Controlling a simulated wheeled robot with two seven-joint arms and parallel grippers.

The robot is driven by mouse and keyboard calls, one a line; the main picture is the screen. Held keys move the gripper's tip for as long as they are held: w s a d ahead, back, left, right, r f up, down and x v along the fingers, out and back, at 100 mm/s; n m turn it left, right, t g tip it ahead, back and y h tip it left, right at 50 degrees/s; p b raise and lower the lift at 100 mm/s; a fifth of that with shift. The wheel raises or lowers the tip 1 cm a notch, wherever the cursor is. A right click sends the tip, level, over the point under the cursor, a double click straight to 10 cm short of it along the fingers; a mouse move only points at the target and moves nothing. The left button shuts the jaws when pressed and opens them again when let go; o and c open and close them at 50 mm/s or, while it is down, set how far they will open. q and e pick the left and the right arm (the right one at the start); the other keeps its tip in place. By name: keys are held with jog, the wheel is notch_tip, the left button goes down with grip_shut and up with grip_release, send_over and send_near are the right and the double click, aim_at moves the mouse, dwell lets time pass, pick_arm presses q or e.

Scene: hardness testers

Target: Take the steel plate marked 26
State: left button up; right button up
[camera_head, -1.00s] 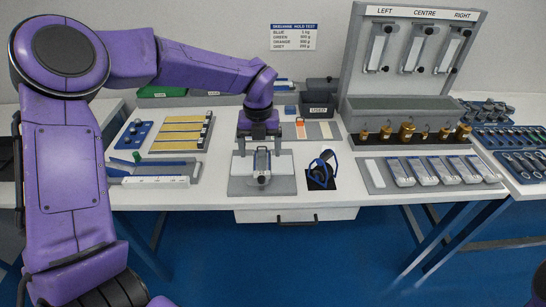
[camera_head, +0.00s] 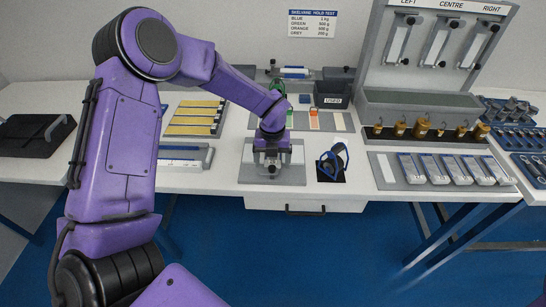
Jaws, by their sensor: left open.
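No number 26 can be read on any plate in view. Pale plates (camera_head: 399,43) hang in clips on the grey stand under the labels LEFT, CENTRE and RIGHT. Several small silver pieces with blue edges (camera_head: 437,170) lie in a row on a grey tray at the right. My left gripper (camera_head: 271,160) points down over a small metal fixture (camera_head: 272,169) on a grey base plate (camera_head: 290,175). Its jaws are open around or just above the fixture; contact cannot be told. The gripper partly hides the fixture. My right gripper is not in view.
Blue-handled tool (camera_head: 333,160) lies on a black pad right of the base plate. Brass weights (camera_head: 401,128) stand before the grey stand (camera_head: 420,103). Yellow strips (camera_head: 195,118) lie at the left. A dark box marked USED (camera_head: 331,98) stands behind. A black tray (camera_head: 35,134) is far left.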

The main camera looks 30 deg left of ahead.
pick_arm(q)
jog(key=c, duration=1.3)
jog(key=shift+r, duration=0.1)
